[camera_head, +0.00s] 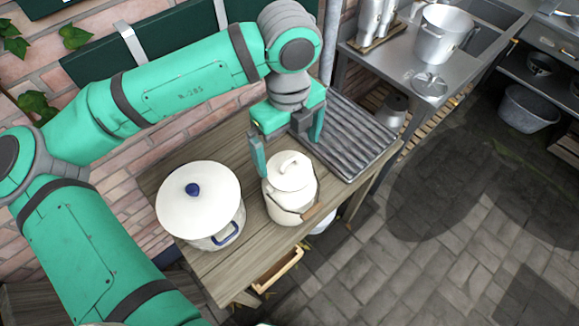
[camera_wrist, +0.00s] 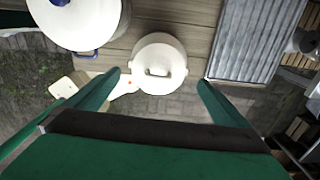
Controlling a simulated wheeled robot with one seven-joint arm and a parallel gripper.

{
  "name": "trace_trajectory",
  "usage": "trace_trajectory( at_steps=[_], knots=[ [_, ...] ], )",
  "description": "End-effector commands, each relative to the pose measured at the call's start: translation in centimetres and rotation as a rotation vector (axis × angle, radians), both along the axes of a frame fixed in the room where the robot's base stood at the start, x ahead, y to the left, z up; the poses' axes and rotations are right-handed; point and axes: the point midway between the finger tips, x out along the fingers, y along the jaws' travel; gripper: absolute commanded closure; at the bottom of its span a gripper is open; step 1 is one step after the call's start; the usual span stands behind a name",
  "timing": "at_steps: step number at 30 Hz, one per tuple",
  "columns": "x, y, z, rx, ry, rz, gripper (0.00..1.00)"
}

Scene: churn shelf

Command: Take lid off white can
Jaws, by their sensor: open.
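A white can (camera_head: 288,203) with a wire bail and a wooden grip stands on the wooden table. Its white lid (camera_head: 290,171), with a loop handle on top, sits on the can. In the wrist view the lid (camera_wrist: 159,62) lies in the upper middle, its handle running left to right. My gripper (camera_head: 289,152) is open and empty. In the head view its fingers show above and behind the lid, one at left and one at right. In the wrist view my gripper (camera_wrist: 162,83) has its fingertips apart on either side of the lid's lower part.
A white pot (camera_head: 200,205) with a blue knob and handles stands left of the can. A ribbed metal drainboard (camera_head: 350,135) lies to the right on the wooden table (camera_head: 250,255). A brick wall is behind. A metal counter with pots stands at upper right.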

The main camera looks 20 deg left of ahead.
Motion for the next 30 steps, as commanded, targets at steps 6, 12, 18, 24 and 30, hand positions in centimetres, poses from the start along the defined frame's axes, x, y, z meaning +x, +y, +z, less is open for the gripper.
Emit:
trace_trajectory(
  at_steps=[6,12,18,24,30],
  knots=[
    [-0.3,-0.1,-2.2,0.002,0.002,-0.001,0.0],
    [-0.4,-0.2,-4.7,0.0,0.001,0.001,0.0],
    [-0.3,-0.2,-5.3,-0.001,0.001,0.001,0.0],
    [-0.3,-0.2,-5.3,-0.001,0.001,0.001,0.17],
    [-0.3,-0.2,-5.3,-0.001,0.001,0.001,0.4]
  ],
)
